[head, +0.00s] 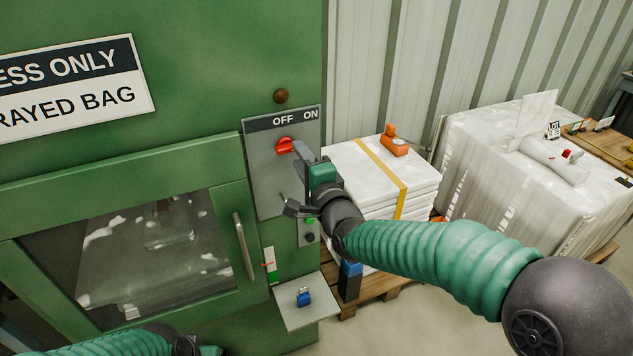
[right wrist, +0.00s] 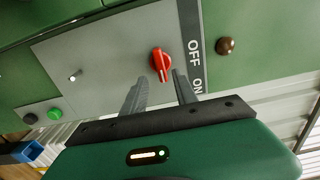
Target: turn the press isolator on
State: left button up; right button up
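The red isolator knob (head: 287,146) sits on a grey panel (head: 262,172) on the green press, under the labels OFF and ON. Its grip bar lies roughly level in the head view; which label it points to is unclear. My right gripper (head: 297,180) is open and empty in front of the panel, just right of and below the knob. In the right wrist view the knob (right wrist: 161,60) is just ahead of the open fingers (right wrist: 160,80), with its lower end between the tips in the picture; contact is not visible. My left arm shows at the bottom edge, its fingers out of sight.
The press has a windowed door with a handle (head: 244,246). A small shelf with a blue padlock-like item (head: 304,297) juts out below. A brown button (head: 281,96) is above the panel. Stacked white bags (head: 370,180) on a pallet stand to the right.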

jog(key=v, duration=1.4)
